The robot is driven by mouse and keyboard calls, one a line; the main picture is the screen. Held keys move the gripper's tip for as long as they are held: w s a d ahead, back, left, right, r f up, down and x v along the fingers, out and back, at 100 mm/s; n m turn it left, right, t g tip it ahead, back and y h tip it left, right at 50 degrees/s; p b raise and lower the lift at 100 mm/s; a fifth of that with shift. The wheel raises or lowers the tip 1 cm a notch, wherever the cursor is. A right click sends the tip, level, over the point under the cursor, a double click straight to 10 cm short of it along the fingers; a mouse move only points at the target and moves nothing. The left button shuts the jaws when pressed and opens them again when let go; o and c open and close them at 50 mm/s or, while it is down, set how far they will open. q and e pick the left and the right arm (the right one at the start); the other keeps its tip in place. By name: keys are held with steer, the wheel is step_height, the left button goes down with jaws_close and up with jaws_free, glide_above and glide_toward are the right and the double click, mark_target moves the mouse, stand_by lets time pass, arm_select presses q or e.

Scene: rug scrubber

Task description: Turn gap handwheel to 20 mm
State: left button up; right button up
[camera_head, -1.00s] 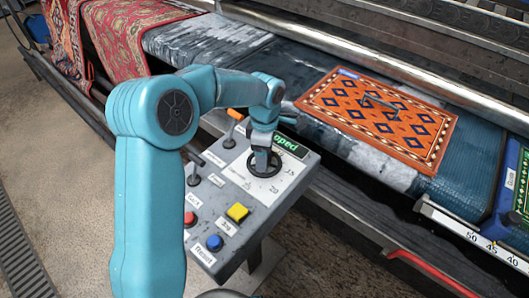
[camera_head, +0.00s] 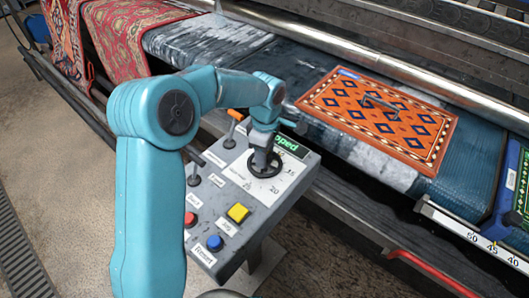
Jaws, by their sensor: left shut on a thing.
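The gap handwheel (camera_head: 265,171) is a small black wheel on a white dial plate with printed numbers, on the sloped grey control panel (camera_head: 245,212). My left gripper (camera_head: 262,158) comes down on the wheel from above and is shut on it. The gripper hides the wheel's far part and some of the dial. I cannot read the wheel's setting. A green-lit display (camera_head: 287,145) ending in "pped" shows behind the wheel, partly covered by my arm.
The panel has a yellow button (camera_head: 238,212), a blue button (camera_head: 214,242), a red button (camera_head: 190,219) and levers. An orange patterned rug (camera_head: 380,115) lies on the wet conveyor behind. A numbered scale (camera_head: 480,243) is at the right.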

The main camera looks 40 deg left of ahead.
arm_select(q)
steer(key=m, duration=0.5)
steer(key=shift+w+r+m, duration=0.1)
steer(key=shift+r+m, duration=0.05)
steer(key=shift+m, duration=0.15)
steer(key=m, duration=1)
steer(key=shift+m, duration=0.4)
steer(key=m+p, duration=0.1)
steer(key=m, duration=0.4)
steer(key=shift+t, duration=0.3)
steer(key=shift+m, duration=0.3)
steer(key=o, duration=1)
steer(key=shift+d, duration=0.1)
steer(key=shift+o, duration=0.2)
